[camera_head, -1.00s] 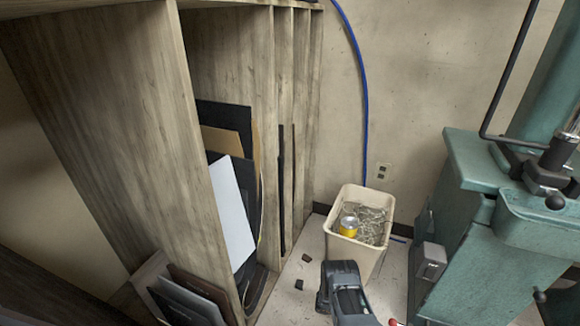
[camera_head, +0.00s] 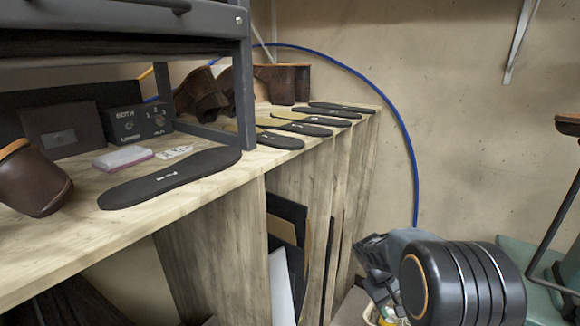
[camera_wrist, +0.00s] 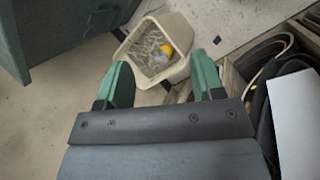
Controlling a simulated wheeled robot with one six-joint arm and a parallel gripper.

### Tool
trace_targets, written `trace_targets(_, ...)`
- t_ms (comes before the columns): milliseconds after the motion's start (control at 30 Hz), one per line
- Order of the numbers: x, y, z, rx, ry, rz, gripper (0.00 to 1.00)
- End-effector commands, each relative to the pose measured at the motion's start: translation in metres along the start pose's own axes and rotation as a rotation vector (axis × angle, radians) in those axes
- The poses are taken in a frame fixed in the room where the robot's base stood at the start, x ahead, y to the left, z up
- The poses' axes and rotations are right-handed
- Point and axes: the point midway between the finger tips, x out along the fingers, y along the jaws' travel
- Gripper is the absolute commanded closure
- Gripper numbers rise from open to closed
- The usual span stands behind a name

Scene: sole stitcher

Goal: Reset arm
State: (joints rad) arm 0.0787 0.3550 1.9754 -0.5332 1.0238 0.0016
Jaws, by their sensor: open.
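My gripper (camera_wrist: 161,76) shows in the wrist view with its two green fingers spread apart and nothing between them. Beyond the fingers, lower down, stands a cream waste bin (camera_wrist: 184,70) holding grey scrap and a yellow can (camera_wrist: 167,49). In the head view my dark arm covers the lower right, and the fingertips cannot be made out there. Only a sliver of the bin shows behind my arm.
A wooden bench (camera_head: 140,225) with black insoles (camera_head: 172,178), brown shoes (camera_head: 38,182) and a dark control box (camera_head: 137,122) fills the left. Boards lean in slots below. A green machine (camera_head: 548,262) stands at right.

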Motion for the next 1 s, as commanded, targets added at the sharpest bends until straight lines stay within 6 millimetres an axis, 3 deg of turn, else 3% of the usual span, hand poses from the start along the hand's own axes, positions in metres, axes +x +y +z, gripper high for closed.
trace_targets(33,-0.048,0.005,0.022,0.036,0.056,-0.027,0.38)
trace_targets(100,-0.089,0.002,0.046,0.083,0.126,-0.074,0.38)
trace_targets(200,-0.138,-0.006,0.079,0.142,0.221,-0.141,0.38)
trace_targets(400,-0.207,-0.023,0.134,0.231,0.388,-0.261,0.38)
trace_targets(600,-0.24,-0.037,0.166,0.282,0.493,-0.344,0.38)
trace_targets(1000,-0.248,-0.042,0.176,0.297,0.529,-0.374,0.38)
